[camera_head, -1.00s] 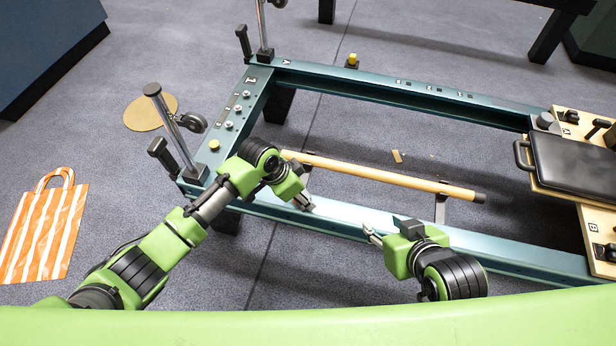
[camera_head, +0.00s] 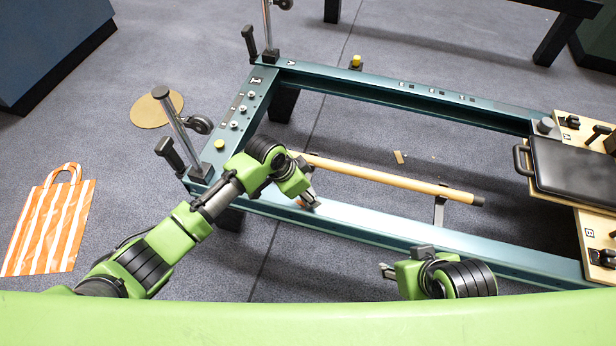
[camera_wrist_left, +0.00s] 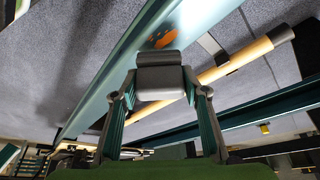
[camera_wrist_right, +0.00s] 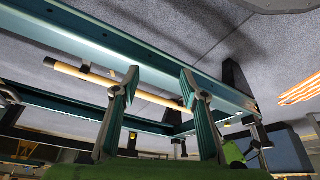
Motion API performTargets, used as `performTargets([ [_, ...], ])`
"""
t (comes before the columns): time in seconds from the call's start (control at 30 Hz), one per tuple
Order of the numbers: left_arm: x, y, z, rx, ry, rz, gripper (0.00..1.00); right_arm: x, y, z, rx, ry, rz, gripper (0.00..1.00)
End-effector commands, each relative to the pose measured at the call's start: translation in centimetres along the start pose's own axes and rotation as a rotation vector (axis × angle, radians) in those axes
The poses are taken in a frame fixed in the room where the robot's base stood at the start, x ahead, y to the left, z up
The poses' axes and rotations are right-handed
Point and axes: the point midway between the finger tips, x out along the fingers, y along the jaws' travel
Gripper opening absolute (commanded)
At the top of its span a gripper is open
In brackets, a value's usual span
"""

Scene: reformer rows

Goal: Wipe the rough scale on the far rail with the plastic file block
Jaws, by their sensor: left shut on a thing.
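My left gripper (camera_head: 309,201) is at the rail nearer me (camera_head: 400,238). In the left wrist view its fingers (camera_wrist_left: 162,97) are shut on a grey block (camera_wrist_left: 160,80), which I take to be the plastic file block. An orange-brown rough patch (camera_wrist_left: 166,38) shows on that rail just beyond the block, partly hidden by it. I cannot tell whether the block touches the rail. The far rail (camera_head: 400,90) has small dark marks on top. My right gripper (camera_head: 388,272) is on my side of the near rail, fingers apart and empty in the right wrist view (camera_wrist_right: 158,85).
A wooden pole (camera_head: 390,180) lies between the rails. The black-padded carriage (camera_head: 575,165) is at the right. Metal posts (camera_head: 178,130) stand at the left end. An orange striped bag (camera_head: 48,225) lies on the floor at the left.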

Motion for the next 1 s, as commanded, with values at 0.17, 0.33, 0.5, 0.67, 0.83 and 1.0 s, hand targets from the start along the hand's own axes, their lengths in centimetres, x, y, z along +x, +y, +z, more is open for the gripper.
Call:
performTargets([
  [0.17, -0.7, 0.0, -0.3, -0.002, 0.001, -0.001, 0.24, -0.9, 0.2, 1.4, 0.002, -0.064, 0.003, 0.4],
  [0.33, -1.1, 0.0, -0.5, -0.003, 0.001, -0.001, 0.24, 0.1, 0.2, 2.0, 0.002, -0.091, 0.003, 0.4],
  [0.5, -1.5, 0.0, -0.6, -0.004, 0.001, -0.001, 0.24, 1.6, 0.1, 2.1, 0.002, -0.098, 0.001, 0.4],
  [0.67, -1.9, 0.0, -0.7, -0.005, 0.001, -0.002, 0.24, 3.1, 0.1, 2.4, 0.001, -0.106, 0.0, 0.4],
  [0.83, -2.2, 0.0, -0.9, -0.006, 0.001, -0.002, 0.24, 4.6, 0.0, 2.7, 0.0, -0.113, -0.002, 0.4],
  [1.0, -2.6, 0.0, -1.0, -0.007, 0.001, -0.003, 0.24, 6.1, -0.1, 3.2, -0.001, -0.121, -0.003, 0.4],
])
